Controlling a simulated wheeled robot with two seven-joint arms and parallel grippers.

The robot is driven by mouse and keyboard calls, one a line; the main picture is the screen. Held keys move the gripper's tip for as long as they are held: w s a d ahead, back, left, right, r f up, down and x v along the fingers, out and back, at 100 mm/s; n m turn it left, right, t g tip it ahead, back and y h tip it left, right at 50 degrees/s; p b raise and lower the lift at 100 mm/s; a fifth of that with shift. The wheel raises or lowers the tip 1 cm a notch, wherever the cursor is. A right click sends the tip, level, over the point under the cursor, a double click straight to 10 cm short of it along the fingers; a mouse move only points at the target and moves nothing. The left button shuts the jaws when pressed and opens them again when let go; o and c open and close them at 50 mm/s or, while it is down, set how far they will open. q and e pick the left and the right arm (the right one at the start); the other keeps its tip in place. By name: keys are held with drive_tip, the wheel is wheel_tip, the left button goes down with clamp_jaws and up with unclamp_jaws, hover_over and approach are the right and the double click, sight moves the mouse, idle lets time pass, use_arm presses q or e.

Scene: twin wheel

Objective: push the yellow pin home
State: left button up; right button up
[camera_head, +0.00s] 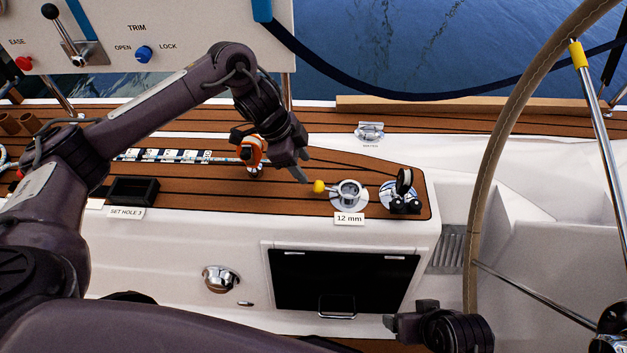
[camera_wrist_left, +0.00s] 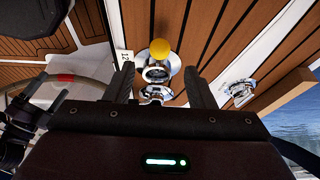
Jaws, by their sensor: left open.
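The yellow pin (camera_head: 319,186) shows as a round yellow knob at the left side of a chrome socket (camera_head: 348,192) on the teak deck, above a "12 mm" label. How deep its shank sits is hidden. My left gripper (camera_head: 302,172) is open and empty, close to the knob at its upper left. In the left wrist view, the knob (camera_wrist_left: 160,49) and chrome fitting (camera_wrist_left: 158,72) lie beyond and between the spread fingers (camera_wrist_left: 162,90); I see no contact. A dark gripper, seemingly my right (camera_head: 398,325), is low in the head view; its jaws are unclear.
A chrome fitting with black knobs (camera_head: 402,196) stands right of the socket. An orange item (camera_head: 252,151) is behind my left wrist. A black tray (camera_head: 132,191) sits left, and the steering wheel (camera_head: 490,130) rises at right. Bare teak lies left of the pin.

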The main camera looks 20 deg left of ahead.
sight(315, 184)
use_arm(q)
drive_tip(key=b+x, duration=0.2)
drive_tip(key=x, duration=0.4)
drive_tip(key=shift+f, duration=0.45)
drive_tip(key=shift+d+f, duration=0.2)
drive_tip(key=shift+f, duration=0.15)
use_arm(e)
drive_tip(key=a, duration=0.1)
drive_tip(key=w+a+t+y, duration=0.1)
drive_tip(key=shift+a+f+t, duration=0.2)
drive_tip(key=shift+a+t, duration=0.1)
use_arm(q)
clamp_jaws()
use_arm(e)
drive_tip(key=shift+s, duration=0.1)
